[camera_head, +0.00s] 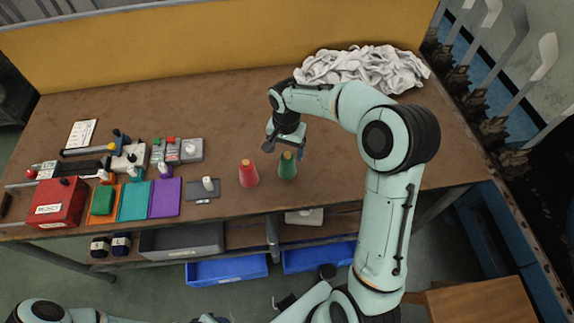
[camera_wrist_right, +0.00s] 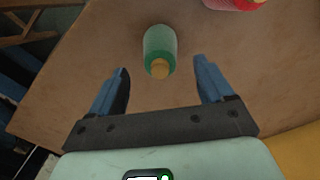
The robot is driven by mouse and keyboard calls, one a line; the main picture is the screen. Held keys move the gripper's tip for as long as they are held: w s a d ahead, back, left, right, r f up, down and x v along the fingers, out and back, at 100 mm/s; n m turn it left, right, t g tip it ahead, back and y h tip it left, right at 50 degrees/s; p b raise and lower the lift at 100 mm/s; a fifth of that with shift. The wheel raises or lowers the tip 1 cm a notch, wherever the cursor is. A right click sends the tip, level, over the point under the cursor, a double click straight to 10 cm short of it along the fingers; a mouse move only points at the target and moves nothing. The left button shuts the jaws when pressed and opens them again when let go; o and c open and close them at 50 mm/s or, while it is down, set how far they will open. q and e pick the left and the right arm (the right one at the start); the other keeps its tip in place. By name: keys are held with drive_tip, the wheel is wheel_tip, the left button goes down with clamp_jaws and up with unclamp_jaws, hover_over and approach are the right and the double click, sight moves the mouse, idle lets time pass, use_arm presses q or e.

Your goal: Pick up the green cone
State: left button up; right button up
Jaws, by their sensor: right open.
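The green cone (camera_head: 287,167) stands upright on the brown table near its front edge, just right of a red cone (camera_head: 248,174). My right gripper (camera_head: 284,150) is just behind and above the green cone in the head view. In the right wrist view, the green cone (camera_wrist_right: 160,50) with its tan tip lies ahead of the two blue fingers (camera_wrist_right: 160,88), roughly centred between them. The fingers are open, empty and apart from the cone. The red cone (camera_wrist_right: 235,3) shows partly at the top edge. My left gripper is not visible; only part of the left arm shows at bottom left.
A heap of white socks (camera_head: 365,70) lies at the back right of the table (camera_head: 200,110). A red box (camera_head: 58,203), coloured pads and small devices crowd the left. Blue bins (camera_head: 226,270) sit below. The table's middle behind the cones is clear.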

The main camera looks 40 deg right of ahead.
sight(287, 154)
wheel_tip(287, 154, down, 5)
drive_tip(key=shift+d+f, duration=0.1)
drive_tip(key=shift+d, duration=0.05)
drive_tip(key=shift+c, duration=0.3)
drive_tip(key=c, duration=1.1)
